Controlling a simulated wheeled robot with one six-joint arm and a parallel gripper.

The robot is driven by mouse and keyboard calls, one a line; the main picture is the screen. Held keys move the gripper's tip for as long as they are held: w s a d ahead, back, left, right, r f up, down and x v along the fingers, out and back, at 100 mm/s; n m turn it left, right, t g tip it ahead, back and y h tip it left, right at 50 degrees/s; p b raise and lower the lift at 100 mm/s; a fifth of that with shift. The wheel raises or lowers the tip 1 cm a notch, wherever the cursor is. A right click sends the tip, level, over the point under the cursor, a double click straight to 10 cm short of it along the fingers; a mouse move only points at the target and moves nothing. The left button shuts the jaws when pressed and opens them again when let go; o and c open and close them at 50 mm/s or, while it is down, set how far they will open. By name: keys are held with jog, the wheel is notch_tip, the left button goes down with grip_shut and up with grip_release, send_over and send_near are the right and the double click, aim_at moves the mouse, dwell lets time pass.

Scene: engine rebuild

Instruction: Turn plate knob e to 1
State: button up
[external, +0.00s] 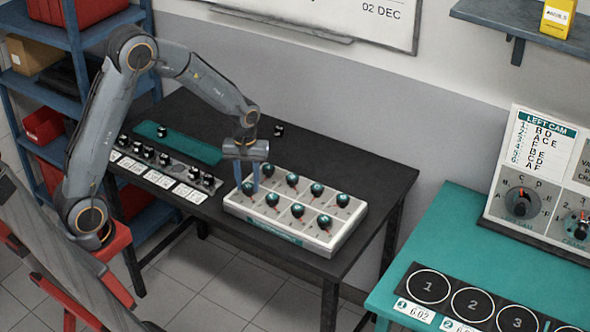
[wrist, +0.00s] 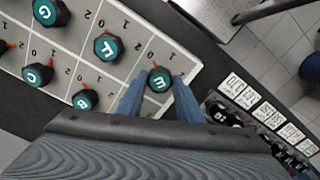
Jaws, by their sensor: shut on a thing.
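Plate knob e, a dark knob with a teal cap lettered E (wrist: 159,80), is at the near corner of the white knob plate (wrist: 135,30) in the wrist view. My gripper (wrist: 158,92) has its two blue fingers on either side of the knob, shut on it. A bit of red pointer shows at the knob's upper edge; I cannot tell exactly which number it points to. In the external view my gripper (external: 247,183) reaches down over the left end of the plate (external: 345,222), at knob e (external: 248,188).
Other teal-capped knobs, such as F (wrist: 109,46) and B (wrist: 86,99), stand close by on the plate. A row of small dark parts and white cards (external: 160,178) lies left of it on the black table (external: 345,160). A teal mat (external: 180,142) lies behind.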

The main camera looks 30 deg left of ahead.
aim_at(248, 186)
jog(key=shift+m, duration=0.3)
jog(key=m+p, duration=0.1)
jog(key=m, duration=0.3)
jog(key=shift+r+m+p, duration=0.1)
jog(key=shift+m+p, duration=0.2)
jog(key=shift+m, duration=0.1)
jog(key=m+p, duration=0.1)
jog(key=m, duration=0.4)
jog(key=shift+w+m, duration=0.1)
jog(key=shift+m, duration=0.6)
jog(key=o, duration=1)
jog(key=shift+o, duration=0.2)
jog(key=shift+r, duration=0.1)
notch_tip(248, 186, up, 8)
jog(key=shift+f+b, duration=0.2)
jog(key=shift+b, duration=0.75)
